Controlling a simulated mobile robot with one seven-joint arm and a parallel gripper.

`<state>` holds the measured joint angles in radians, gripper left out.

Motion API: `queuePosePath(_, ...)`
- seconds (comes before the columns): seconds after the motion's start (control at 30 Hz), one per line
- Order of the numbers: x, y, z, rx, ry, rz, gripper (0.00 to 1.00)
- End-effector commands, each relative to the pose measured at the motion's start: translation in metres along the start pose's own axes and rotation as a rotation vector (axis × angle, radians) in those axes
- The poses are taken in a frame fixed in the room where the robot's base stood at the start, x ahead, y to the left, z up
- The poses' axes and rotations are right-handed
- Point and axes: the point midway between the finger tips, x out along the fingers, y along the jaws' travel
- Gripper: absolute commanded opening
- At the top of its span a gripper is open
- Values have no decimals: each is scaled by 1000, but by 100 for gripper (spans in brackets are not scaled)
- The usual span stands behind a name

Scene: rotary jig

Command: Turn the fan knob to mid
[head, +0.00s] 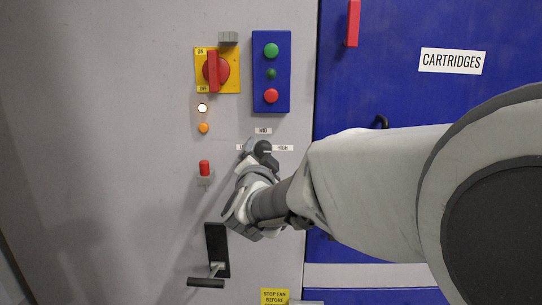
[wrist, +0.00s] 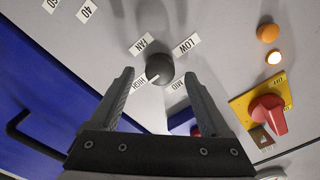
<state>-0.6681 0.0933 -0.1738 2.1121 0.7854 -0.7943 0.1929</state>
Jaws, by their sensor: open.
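The fan knob (head: 263,146) is dark and round, on the grey panel. In the head view the MID label (head: 263,130) is above it and the HIGH label (head: 283,148) to its right; the label to its left is mostly hidden. In the wrist view the knob (wrist: 159,67) sits between my open fingertips, with a light pointer mark that appears to face the HIGH label (wrist: 138,84). The LOW (wrist: 187,44) and MID (wrist: 178,84) labels also show. My gripper (wrist: 158,76) is open around the knob; I cannot tell if either finger touches it.
Above the knob are a red rotary switch (head: 216,71) on a yellow plate and a blue button box (head: 271,72). A red-topped switch (head: 204,168) and a black crank handle (head: 206,282) are lower left. A blue cartridge door (head: 400,95) is on the right.

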Motion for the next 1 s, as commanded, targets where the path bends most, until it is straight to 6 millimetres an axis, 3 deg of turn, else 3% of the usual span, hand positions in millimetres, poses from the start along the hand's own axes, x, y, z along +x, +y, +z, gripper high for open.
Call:
queuePosePath(0.2, 18, 1, 0, -1, 1, 1, 81)
queuePosePath(0.5, 20, 0, 0, 0, 1, 0, 81)
queuePosePath(0.93, 20, 0, 0, 0, 0, 0, 5)
queuePosePath(1.0, 20, 0, 0, 0, 0, 0, 0)
